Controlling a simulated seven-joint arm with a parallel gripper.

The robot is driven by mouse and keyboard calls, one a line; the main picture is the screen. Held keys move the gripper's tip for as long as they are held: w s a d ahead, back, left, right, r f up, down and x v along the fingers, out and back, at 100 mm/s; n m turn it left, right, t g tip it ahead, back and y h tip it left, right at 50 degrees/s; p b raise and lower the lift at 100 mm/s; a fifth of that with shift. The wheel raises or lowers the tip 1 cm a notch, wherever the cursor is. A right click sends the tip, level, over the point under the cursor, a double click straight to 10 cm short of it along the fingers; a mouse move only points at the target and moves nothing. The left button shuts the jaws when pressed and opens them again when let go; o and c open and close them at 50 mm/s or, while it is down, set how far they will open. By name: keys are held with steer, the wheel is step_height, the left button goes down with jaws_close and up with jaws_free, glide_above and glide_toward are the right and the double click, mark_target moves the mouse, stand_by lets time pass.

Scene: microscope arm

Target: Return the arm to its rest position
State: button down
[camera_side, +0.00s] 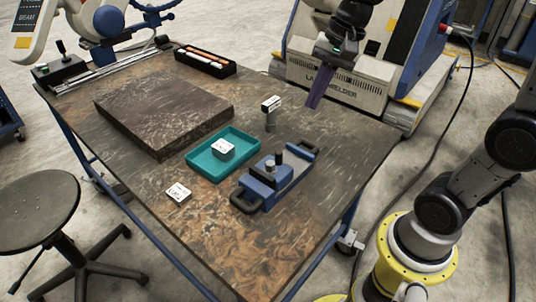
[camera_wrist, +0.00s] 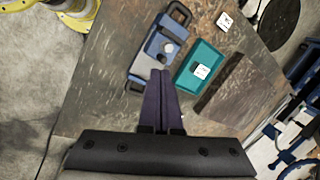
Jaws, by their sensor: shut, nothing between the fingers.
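My gripper (camera_side: 316,92) is in the air above the far right part of the table in the side view, with its purple fingers pointing down. In the wrist view my gripper (camera_wrist: 161,74) shows its two purple fingers together, with nothing between them. The fingers are apart from every object on the table. My arm's yellow-ringed base stands on the floor at the right in the side view.
The table (camera_side: 330,190) carries a teal tray (camera_side: 196,172) with a white block (camera_side: 223,148) inside, a blue fixture (camera_side: 270,180), a small post with a white top (camera_side: 271,106), a white labelled piece (camera_side: 178,192) and a dark slab (camera_side: 160,108). A laser welder (camera_side: 345,82) stands behind.

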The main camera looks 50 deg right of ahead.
steer(key=s+a+f+n+t+h, duration=0.1)
steer(key=s+f+n+t+h, duration=0.1)
steer(key=s+n, duration=1)
steer(key=shift+s+t, duration=0.5)
steer(key=shift+s, duration=0.7)
steer(key=shift+a+r, duration=0.1)
